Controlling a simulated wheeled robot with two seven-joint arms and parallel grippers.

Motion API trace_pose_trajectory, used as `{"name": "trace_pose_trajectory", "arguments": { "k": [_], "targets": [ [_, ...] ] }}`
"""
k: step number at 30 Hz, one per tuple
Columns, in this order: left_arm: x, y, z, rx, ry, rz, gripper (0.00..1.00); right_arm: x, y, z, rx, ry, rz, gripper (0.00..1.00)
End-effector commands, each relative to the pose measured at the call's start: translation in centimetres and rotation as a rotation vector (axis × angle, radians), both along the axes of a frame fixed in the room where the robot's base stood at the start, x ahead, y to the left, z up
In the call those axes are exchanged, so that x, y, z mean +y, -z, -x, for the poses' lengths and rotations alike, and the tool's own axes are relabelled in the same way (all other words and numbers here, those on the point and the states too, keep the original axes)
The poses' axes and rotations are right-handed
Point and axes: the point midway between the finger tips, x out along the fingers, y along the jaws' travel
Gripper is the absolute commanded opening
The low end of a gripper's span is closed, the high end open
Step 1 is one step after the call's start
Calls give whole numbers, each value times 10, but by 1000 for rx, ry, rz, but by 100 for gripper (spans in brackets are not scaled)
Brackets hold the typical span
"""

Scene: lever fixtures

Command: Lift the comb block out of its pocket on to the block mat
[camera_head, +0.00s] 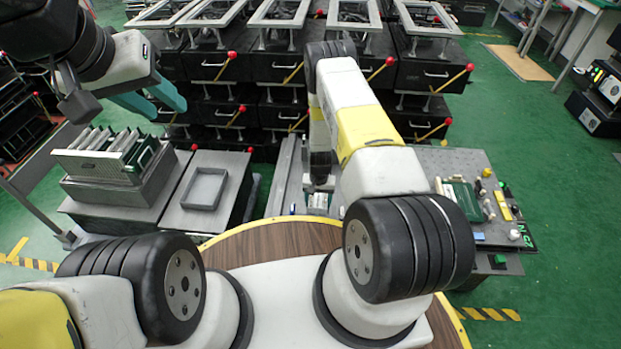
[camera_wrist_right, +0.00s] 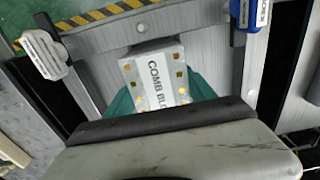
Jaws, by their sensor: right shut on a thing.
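The comb block (camera_wrist_right: 155,75) is a grey block with gold studs and a white label, cut off at "COMB BL". It shows in the right wrist view between the teal fingers of my right gripper (camera_wrist_right: 160,97), which is shut on it. My dark gripper body hides the block's near end. I cannot tell whether it sits in a pocket or is raised. In the head view my right arm reaches down at the centre and hides most of that gripper. My left gripper (camera_head: 166,106) is open and empty at the upper left. I cannot make out the block mat.
Grey rails frame the block, with a blue-tagged part (camera_wrist_right: 248,14) and a pale-tagged part (camera_wrist_right: 44,54) beside it. In the head view a rack of boards (camera_head: 112,155) and a grey tray (camera_head: 205,188) stand left. A cluttered workbench (camera_head: 455,160) stands right.

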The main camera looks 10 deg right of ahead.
Motion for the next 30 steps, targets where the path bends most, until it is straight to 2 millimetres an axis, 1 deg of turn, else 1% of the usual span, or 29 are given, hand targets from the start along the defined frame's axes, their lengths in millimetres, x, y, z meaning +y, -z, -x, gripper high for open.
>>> {"name": "trace_pose_trajectory", "arguments": {
  "k": [16,30],
  "targets": [
    [0,0,0,0,0,0,36,0,-22,0,0,-1,0,7],
    [0,0,0,0,0,0,36,0,-26,0,0,0,0,7]
  ]
}}
